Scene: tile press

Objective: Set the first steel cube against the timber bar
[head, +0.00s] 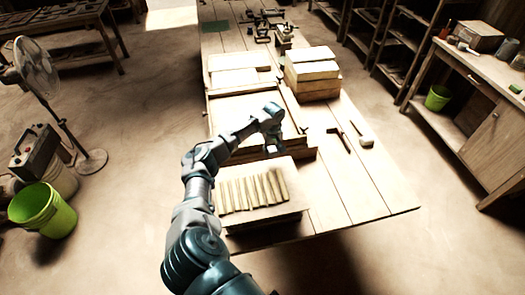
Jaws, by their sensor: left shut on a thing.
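My left arm reaches in from the lower left. Its gripper (273,147) points down over the front end of a shallow wooden frame on the bench. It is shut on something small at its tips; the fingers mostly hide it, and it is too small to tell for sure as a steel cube. A timber bar (303,143) runs across the front end of the frame, close to the gripper; I cannot tell whether the held thing touches it. My right gripper is not in view.
A block with a row of several pale strips (252,190) stands at the bench's front. Stacked pale boards (312,72) stand behind right. A dark-handled tool (339,138) and a pale block (362,134) lie right. The bench's front right (365,195) is clear.

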